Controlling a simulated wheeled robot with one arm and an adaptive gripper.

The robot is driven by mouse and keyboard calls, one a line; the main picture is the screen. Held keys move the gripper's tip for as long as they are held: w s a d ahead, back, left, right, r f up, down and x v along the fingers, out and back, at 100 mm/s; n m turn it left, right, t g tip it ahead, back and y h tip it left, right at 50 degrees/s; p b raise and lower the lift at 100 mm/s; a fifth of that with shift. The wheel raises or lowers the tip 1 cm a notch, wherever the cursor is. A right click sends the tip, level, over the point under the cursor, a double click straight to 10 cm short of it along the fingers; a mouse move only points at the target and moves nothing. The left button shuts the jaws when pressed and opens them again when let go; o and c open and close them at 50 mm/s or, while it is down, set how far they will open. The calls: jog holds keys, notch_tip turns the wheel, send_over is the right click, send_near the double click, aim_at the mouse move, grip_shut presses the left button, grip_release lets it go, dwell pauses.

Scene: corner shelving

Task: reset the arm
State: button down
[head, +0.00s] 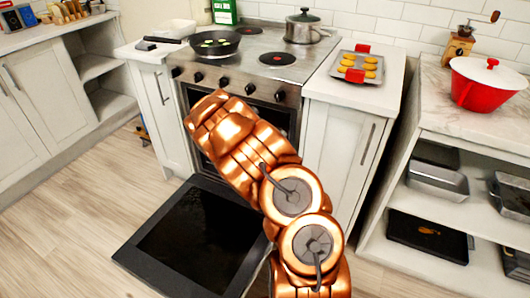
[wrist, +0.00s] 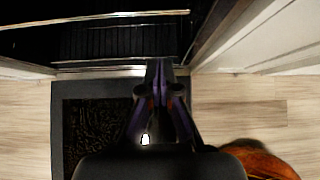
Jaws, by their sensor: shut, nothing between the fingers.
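My copper arm (head: 235,145) reaches up from the bottom of the head view in front of the oven. Its links hide my gripper there. In the wrist view my gripper (wrist: 158,68) is shut, with its dark fingers together and nothing between them. Below it are the open oven door (wrist: 100,132) and the wooden floor.
The oven door (head: 190,240) hangs open and low over the floor. The stove (head: 255,60) holds a frying pan (head: 214,44) and a pot (head: 304,27). A tray of yellow items (head: 351,75) lies on the right counter. Open floor (head: 60,240) lies left.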

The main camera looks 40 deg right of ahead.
jog(key=shift+v, duration=1.15)
jog(key=s+a+r+m+g, duration=0.2)
jog(key=s+a+r+m, duration=0.1)
jog(key=s+r+m, duration=0.45)
jog(key=s+a+r+m+g, duration=0.2)
jog(key=s+a+r+m, duration=0.1)
jog(key=s+r+m, duration=0.4)
jog(key=s+a+r+m+g+y, duration=0.1)
jog(key=s+a+m+y, duration=0.3)
jog(key=s+a, duration=1)
jog(key=s+a+r+m+g+y, duration=0.15)
jog(key=s+a+m+y, duration=0.25)
jog(key=s+a, duration=1)
notch_tip(320, 180, up, 18)
jog(key=w+a+t+p, duration=0.1)
jog(key=w+a+p, duration=0.1)
jog(key=p, duration=1.4)
jog(key=shift+w+a+f, duration=0.2)
jog(key=shift+w+a, duration=0.1)
jog(key=shift+w, duration=0.1)
jog(key=shift+d, duration=0.1)
